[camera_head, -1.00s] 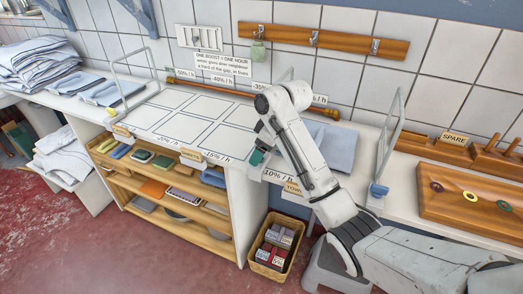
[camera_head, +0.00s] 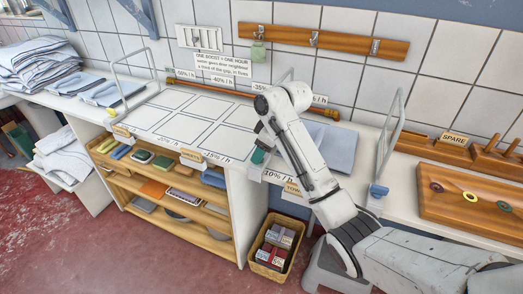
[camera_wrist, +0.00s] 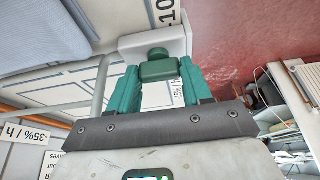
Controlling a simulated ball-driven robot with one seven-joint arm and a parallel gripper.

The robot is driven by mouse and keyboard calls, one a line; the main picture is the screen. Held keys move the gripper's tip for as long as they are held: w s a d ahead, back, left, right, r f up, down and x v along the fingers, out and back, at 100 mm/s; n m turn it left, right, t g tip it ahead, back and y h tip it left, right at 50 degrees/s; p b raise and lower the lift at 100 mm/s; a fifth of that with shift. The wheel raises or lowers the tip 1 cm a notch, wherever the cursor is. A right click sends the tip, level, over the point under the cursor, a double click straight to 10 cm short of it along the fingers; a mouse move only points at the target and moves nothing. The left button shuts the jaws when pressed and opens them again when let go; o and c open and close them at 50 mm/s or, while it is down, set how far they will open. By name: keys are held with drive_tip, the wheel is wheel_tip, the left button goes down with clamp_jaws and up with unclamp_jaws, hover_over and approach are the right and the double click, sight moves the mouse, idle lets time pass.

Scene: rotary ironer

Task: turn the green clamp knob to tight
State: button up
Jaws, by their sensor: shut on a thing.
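The green clamp knob (camera_wrist: 158,68) shows in the wrist view between the two teal fingers of my gripper (camera_wrist: 157,75). The fingers are shut on it, one at each side. Behind it is a pale clamp block (camera_wrist: 150,43). In the head view, my gripper (camera_head: 260,156) is at the front edge of the white worktop, near the "10% / h" label. The arm and fingers hide the knob there. I cannot read from these frames how tight the knob is.
The worktop (camera_head: 235,150) has outlined panels and a folded blue-grey cloth (camera_head: 333,146). Wire frames rise at the left (camera_head: 140,75) and right (camera_head: 389,140). A shelf unit (camera_head: 165,200) and basket (camera_head: 275,245) are below. A wooden peg board (camera_head: 470,199) is at the right.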

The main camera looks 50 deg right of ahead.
drive_tip(key=shift+r+m+p, duration=0.15)
drive_tip(key=shift+m+p, duration=0.15)
drive_tip(key=shift+p, duration=0.1)
drive_tip(key=m+p, duration=0.1)
drive_tip(key=m+h+p, duration=0.1)
drive_tip(key=p, duration=0.1)
drive_tip(key=shift+a+r+m+p, duration=0.2)
drive_tip(key=shift+m+p, duration=0.1)
drive_tip(key=shift+m, duration=0.1)
drive_tip(key=m+h+p, duration=0.2)
drive_tip(key=m+p, duration=0.2)
drive_tip(key=m, duration=0.1)
drive_tip(key=shift+a+f, duration=0.1)
drive_tip(key=shift+f, duration=0.05)
drive_tip(key=m+h+p, duration=0.1)
drive_tip(key=m, duration=0.1)
drive_tip(key=m+g, duration=0.1)
drive_tip(key=m, duration=0.1)
drive_tip(key=shift+w+a+f+m+h+p, duration=0.1)
drive_tip(key=shift+w+m+h+p, duration=0.05)
drive_tip(key=shift+m+h+p, duration=0.25)
drive_tip(key=shift+m+g+h+b, duration=0.15)
drive_tip(key=shift+m+g+h, duration=0.2)
drive_tip(key=shift+m, duration=0.8)
drive_tip(key=shift+m+g+h+b, duration=0.15)
drive_tip(key=shift+m+g, duration=0.3)
drive_tip(key=shift+m, duration=0.7)
drive_tip(key=o, duration=1.1)
drive_tip(key=shift+c, duration=0.2)
